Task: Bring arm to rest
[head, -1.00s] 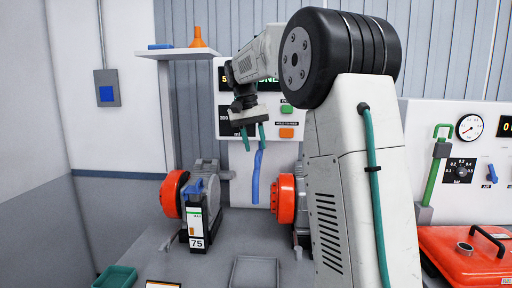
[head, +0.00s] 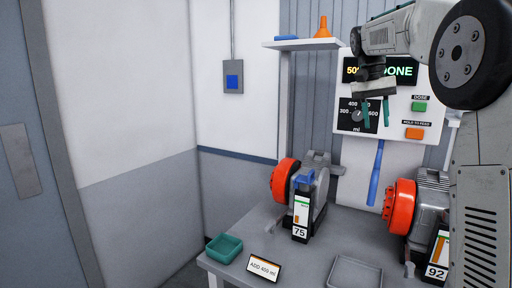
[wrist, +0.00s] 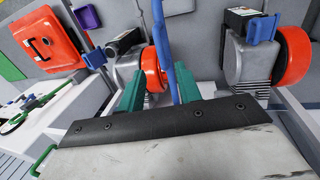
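My gripper (head: 375,112) shows at the upper right in the head view, in front of the white control panel (head: 395,140). It points down with its two green fingers apart and nothing between them. In the wrist view its green fingers (wrist: 160,95) are also spread apart, with the blue hose (wrist: 187,80) passing behind the gap. The panel's display reads "DONE", its left digits partly cut off by my arm. A dial, a green button (head: 419,107) and an orange button (head: 414,133) sit below the display.
A green tray (head: 224,248), a card reading "ADD 400 ml" (head: 263,268) and a grey tray (head: 355,274) lie in front. A shelf (head: 315,43) holds an orange funnel.

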